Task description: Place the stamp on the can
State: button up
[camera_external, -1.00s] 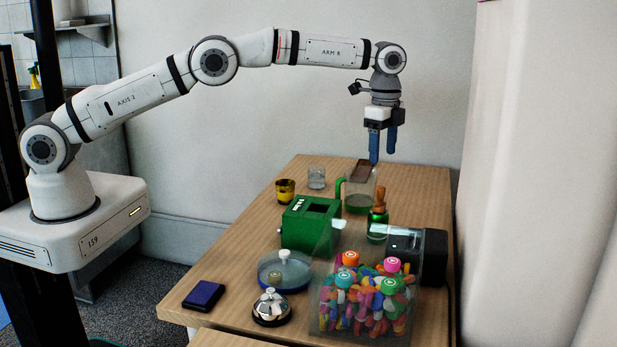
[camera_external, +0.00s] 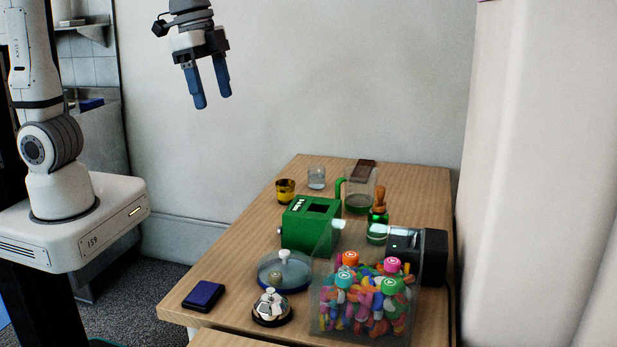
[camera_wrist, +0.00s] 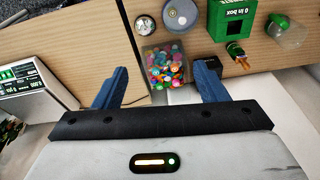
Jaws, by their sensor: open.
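My gripper (camera_external: 212,101) is open and empty, high in the air left of the table; its two blue fingers also show in the wrist view (camera_wrist: 160,80). An upright thing with a wooden handle and a green lower part (camera_external: 379,204), perhaps the stamp, stands on the table behind the dark device; it seems to show in the wrist view too (camera_wrist: 236,50). A small yellow and black can (camera_external: 285,190) stands near the table's far left edge, apart from it. I cannot tell for sure which thing is the stamp.
A green box (camera_external: 310,225) stands mid-table. A glass (camera_external: 316,178), a green-handled jug (camera_external: 359,192) and a brown block (camera_external: 365,166) are behind. A round dish (camera_external: 285,272), bell (camera_external: 271,307), clear candy container (camera_external: 364,298), dark device (camera_external: 433,257) and blue pad (camera_external: 203,295) are nearer.

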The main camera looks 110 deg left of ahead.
jog(key=s+d+f, duration=0.2)
jog(key=s+f, duration=0.1)
jog(key=s, duration=0.4)
jog(key=s+d+f+n, duration=0.1)
jog(key=s+d+f, duration=0.1)
jog(key=s, duration=0.6)
jog(key=shift+d+f+t, duration=0.2)
jog(key=shift+f+t, duration=0.1)
jog(key=shift+f, duration=0.3)
